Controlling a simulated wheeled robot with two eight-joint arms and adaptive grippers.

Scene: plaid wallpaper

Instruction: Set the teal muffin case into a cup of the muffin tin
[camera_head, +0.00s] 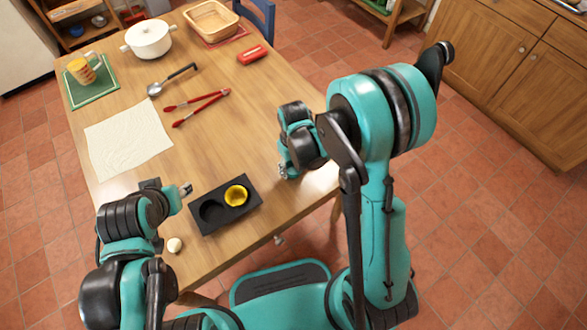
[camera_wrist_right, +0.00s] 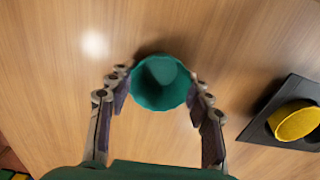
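The black muffin tin (camera_head: 240,215) lies near the table's front edge, with two cups. Its right cup holds a yellow case (camera_head: 236,195); its left cup is empty. In the right wrist view the tin (camera_wrist_right: 290,88) shows at the right edge. The teal muffin case (camera_wrist_right: 160,82) is between the fingertips of my right gripper (camera_wrist_right: 161,84), which touch it on both sides. In the head view my right gripper (camera_head: 284,172) is right of the tin, and the case cannot be made out. My left gripper (camera_head: 187,189) is left of the tin; its opening is unclear.
A small pale round object (camera_head: 174,245) lies at the front left. A cream cloth (camera_head: 128,138), red tongs (camera_head: 197,105), a ladle (camera_head: 172,79), a mug (camera_head: 82,70), a white pot (camera_head: 148,38) and a basket (camera_head: 210,20) lie farther back. The table centre is clear.

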